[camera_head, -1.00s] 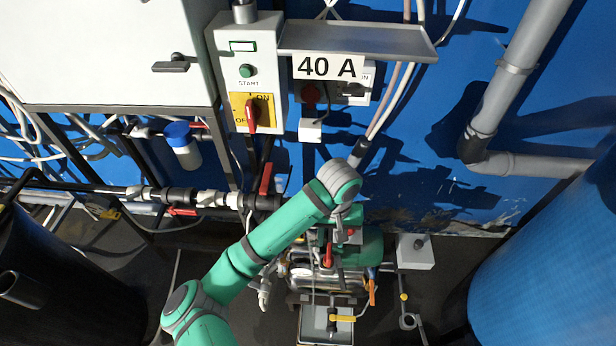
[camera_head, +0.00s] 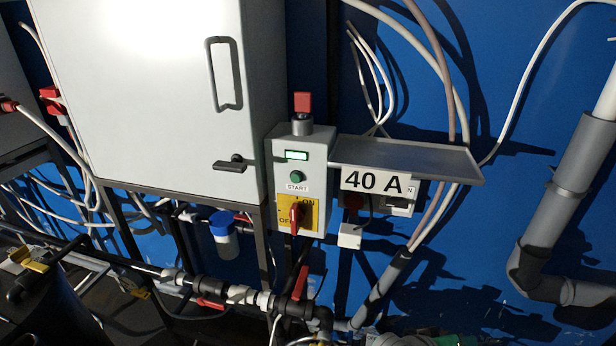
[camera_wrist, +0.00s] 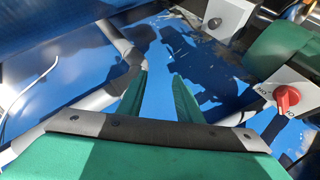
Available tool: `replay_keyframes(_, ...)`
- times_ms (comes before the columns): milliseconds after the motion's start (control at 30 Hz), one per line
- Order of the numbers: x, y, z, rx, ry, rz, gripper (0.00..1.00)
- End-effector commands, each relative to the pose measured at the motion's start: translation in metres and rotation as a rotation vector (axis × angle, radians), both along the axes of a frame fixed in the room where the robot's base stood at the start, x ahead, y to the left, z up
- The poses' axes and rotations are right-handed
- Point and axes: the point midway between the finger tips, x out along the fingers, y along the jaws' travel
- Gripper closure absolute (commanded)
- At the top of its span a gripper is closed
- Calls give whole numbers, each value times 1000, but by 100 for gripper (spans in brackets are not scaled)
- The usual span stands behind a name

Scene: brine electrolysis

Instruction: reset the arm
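My gripper (camera_wrist: 160,76) shows in the wrist view as two green fingers standing apart, with a gap and only blue surface between them. It holds nothing that I can see. In the head view my gripper is out of frame. Only a sliver of green shows at the bottom edge, and I cannot tell what it belongs to. In the wrist view a grey box with a red knob (camera_wrist: 287,98) lies to the right of the fingers, apart from them.
In the head view, a white cabinet (camera_head: 150,100), a control box with green START button (camera_head: 296,177) and red-yellow switch (camera_head: 297,214), a grey shelf (camera_head: 420,158) and pipes (camera_head: 555,220) line the blue wall. A green cylinder (camera_wrist: 285,50) is near the wrist view's right edge.

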Motion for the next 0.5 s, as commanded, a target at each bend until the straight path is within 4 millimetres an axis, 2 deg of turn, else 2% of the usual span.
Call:
replay_keyframes(100,-1,-4,6,-110,-33,81,68)
replay_keyframes(233,1,5,7,-194,-77,185,68)
replay_keyframes(367,0,23,1,-244,-119,299,68)
replay_keyframes(500,-7,50,-13,-263,-165,424,68)
